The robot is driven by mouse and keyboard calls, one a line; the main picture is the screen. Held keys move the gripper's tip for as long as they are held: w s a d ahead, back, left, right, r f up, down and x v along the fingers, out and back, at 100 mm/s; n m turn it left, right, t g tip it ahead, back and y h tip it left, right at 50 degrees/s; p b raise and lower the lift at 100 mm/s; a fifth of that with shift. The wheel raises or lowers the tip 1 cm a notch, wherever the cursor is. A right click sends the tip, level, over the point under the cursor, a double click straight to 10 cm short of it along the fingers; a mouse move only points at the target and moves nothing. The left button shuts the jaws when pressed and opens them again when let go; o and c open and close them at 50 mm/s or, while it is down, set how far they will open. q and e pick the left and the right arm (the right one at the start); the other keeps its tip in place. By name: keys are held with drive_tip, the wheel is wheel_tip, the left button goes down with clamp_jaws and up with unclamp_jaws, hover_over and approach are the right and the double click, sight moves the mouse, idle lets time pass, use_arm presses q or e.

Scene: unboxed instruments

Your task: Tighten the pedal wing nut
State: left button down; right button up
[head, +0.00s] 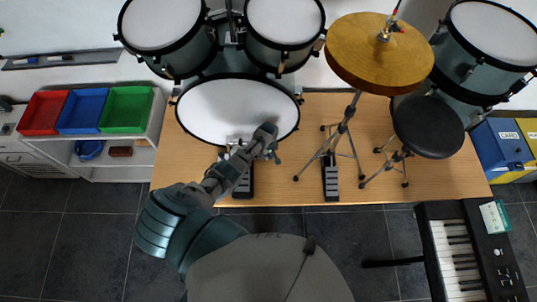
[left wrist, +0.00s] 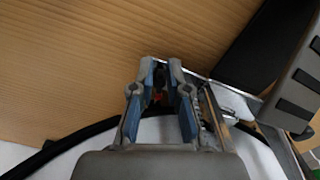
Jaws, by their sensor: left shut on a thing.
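The kick pedal has a dark footboard (head: 243,187) on the wooden floor in front of the large bass drum (head: 222,108). The footboard also shows at the right of the left wrist view (left wrist: 295,85), with metal frame parts beside the fingers. My left gripper (head: 273,156) is at the pedal's drum end, to the right of the footboard. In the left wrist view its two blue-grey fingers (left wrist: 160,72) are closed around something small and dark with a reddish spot. The wing nut is mostly hidden there, and I cannot make out its shape. My right gripper is out of view.
A hi-hat stand with a brass cymbal (head: 380,52) and second pedal (head: 331,178) stands to the right. Beyond it are a black stool (head: 428,127) and a keyboard (head: 470,250). Red, blue and green bins (head: 125,108) are left. Bare wood lies left of the pedal.

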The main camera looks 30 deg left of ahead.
use_arm(q)
drive_tip(key=shift+w+a+r+m, duration=0.25)
drive_tip(key=shift+a+m, duration=0.05)
drive_tip(key=shift+m, duration=0.4)
drive_tip(key=m, duration=0.1)
drive_tip(key=m+p, duration=0.1)
drive_tip(key=m, duration=0.1)
drive_tip(key=shift+a, duration=0.3)
drive_tip(key=m, duration=0.5)
drive_tip(key=shift+a+m, duration=0.15)
drive_tip(key=shift+m, duration=0.25)
drive_tip(key=c, duration=1.2)
unclamp_jaws()
drive_tip(key=shift+o, duration=0.3)
drive_tip(key=shift+f, duration=0.3)
drive_tip(key=shift+s+r, duration=0.1)
drive_tip(key=shift+r, duration=0.5)
wheel_tip(320, 180, up, 11)
drive_tip(key=shift+w+f, duration=0.15)
drive_tip(key=shift+w, duration=0.05)
